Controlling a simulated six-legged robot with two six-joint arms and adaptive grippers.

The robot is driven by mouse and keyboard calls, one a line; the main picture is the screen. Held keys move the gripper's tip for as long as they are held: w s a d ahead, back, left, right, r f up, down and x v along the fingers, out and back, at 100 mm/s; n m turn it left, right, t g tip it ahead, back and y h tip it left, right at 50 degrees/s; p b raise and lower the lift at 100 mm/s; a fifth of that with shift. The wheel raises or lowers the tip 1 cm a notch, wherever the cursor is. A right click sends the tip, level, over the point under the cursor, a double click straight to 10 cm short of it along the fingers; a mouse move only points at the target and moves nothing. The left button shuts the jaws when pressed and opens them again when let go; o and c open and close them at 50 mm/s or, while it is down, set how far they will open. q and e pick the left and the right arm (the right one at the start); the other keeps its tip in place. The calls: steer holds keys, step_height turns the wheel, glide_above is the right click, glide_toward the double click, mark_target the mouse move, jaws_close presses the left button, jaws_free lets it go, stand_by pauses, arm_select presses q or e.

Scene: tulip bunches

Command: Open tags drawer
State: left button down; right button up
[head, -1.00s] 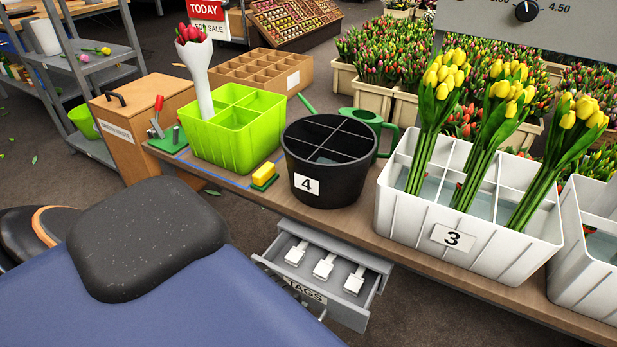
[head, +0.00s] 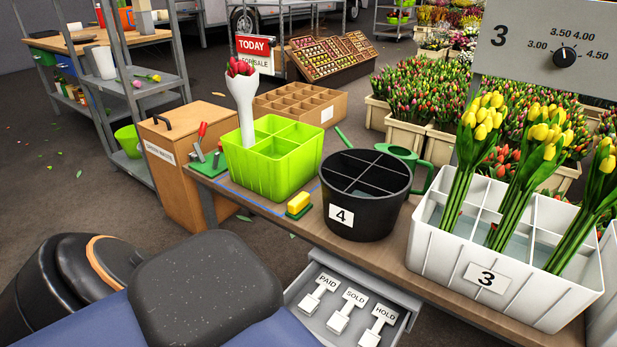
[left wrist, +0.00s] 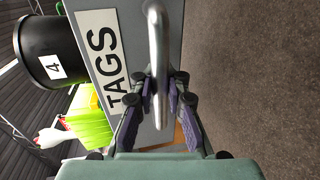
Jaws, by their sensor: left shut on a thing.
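The tags drawer (head: 397,291) is pulled out from under the bench in the head view. Several white tags lie in it, reading PAID (head: 319,294), SOLD (head: 345,311) and HOLD (head: 376,327). The drawer's front is hidden by my own body there. In the left wrist view the grey drawer front with its TAGS label (left wrist: 106,55) stands close, with a metal bar handle (left wrist: 156,35). My left gripper (left wrist: 160,88) is shut around this handle. My left gripper does not show in the head view. My right gripper is in neither view.
A wooden waste box (head: 170,180) stands left.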

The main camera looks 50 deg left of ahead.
arm_select(q)
steer(key=shift+w+r, duration=0.1)
steer(key=shift+w, duration=0.15)
steer(key=c, duration=1.3)
jaws_free()
steer(key=shift+s, duration=0.1)
steer(key=shift+c, duration=0.2)
steer(key=v, duration=1.2)
steer(key=w+d+r+m+g+h, duration=0.2)
steer(key=w+d+r+m+g, duration=0.15)
steer(key=w+m+g, duration=0.65)
steer(key=s+d+r+m+g+p, duration=0.1)
steer(key=s+r+m+p, duration=0.2)
steer(key=r, duration=0.4)
steer(key=s+d+r+m+g+h+p, duration=0.1)
steer(key=s+r+m+g+p, duration=0.1)
steer(key=r, duration=0.6)
steer(key=s+d+r+m+g+p, duration=0.2)
steer(key=s+r+m+p, duration=0.2)
steer(key=s+r+m, duration=0.1)
step_height(320, 180, up, 2)
steer(key=shift+s+r+h+p, duration=0.15)
steer(key=shift+s+h+p, duration=0.2)
steer(key=shift+s, duration=0.5)
